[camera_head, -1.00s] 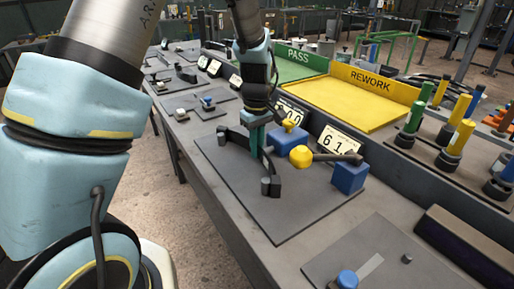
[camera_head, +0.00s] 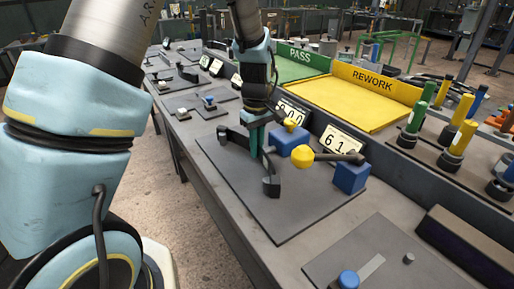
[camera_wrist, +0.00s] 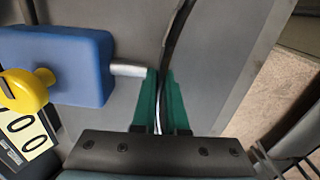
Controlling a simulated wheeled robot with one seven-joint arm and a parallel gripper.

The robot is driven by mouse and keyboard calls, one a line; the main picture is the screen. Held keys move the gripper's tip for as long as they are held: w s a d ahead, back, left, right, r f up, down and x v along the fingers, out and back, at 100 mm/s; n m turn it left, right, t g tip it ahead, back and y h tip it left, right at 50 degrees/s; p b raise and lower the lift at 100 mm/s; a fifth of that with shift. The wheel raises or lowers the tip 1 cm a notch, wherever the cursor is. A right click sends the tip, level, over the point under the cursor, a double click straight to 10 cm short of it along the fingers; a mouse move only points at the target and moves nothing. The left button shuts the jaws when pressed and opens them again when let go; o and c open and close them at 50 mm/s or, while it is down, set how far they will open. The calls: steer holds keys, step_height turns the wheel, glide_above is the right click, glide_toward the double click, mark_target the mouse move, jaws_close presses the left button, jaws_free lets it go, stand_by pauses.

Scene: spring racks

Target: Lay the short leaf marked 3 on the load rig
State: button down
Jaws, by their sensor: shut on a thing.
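My gripper (camera_head: 256,143), with green fingers, is shut on a thin dark curved leaf (camera_head: 268,164) over the rig's grey plate (camera_head: 295,213). In the wrist view the leaf (camera_wrist: 178,35) runs upright between the green fingers (camera_wrist: 161,105). The leaf's near end meets or overlaps a dark peg (camera_head: 271,188) on the plate; I cannot tell whether it touches. Another dark support (camera_head: 224,137) stands near the far end. A blue block (camera_wrist: 75,65) with a silver rod and yellow knob (camera_wrist: 25,88) is beside the fingers. The mark 3 is not readable.
A second blue block (camera_head: 350,177) and a yellow knob (camera_head: 302,157) stand right of my gripper, with number displays (camera_head: 340,143) behind. The green PASS tray (camera_head: 300,65) and yellow REWORK tray (camera_head: 370,98) lie behind. The near plate area is clear.

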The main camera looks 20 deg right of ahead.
steer(key=shift+a+f, duration=0.1)
steer(key=shift+f, duration=0.05)
steer(key=shift+c, duration=1.9)
jaws_free()
steer(key=shift+r+p, duration=3.3)
steer(key=shift+r, duration=0.8)
steer(key=s+a+r+m, duration=0.1)
steer(key=a+r, duration=0.1)
steer(key=a, duration=0.7)
steer(key=s+a+r+m+t, duration=0.1)
steer(key=a+r, duration=0.1)
steer(key=a, duration=0.8)
steer(key=s+a+r+m, duration=0.2)
steer(key=a+r, duration=0.1)
steer(key=a, duration=0.7)
steer(key=shift+a+t, duration=0.25)
steer(key=shift+t, duration=0.05)
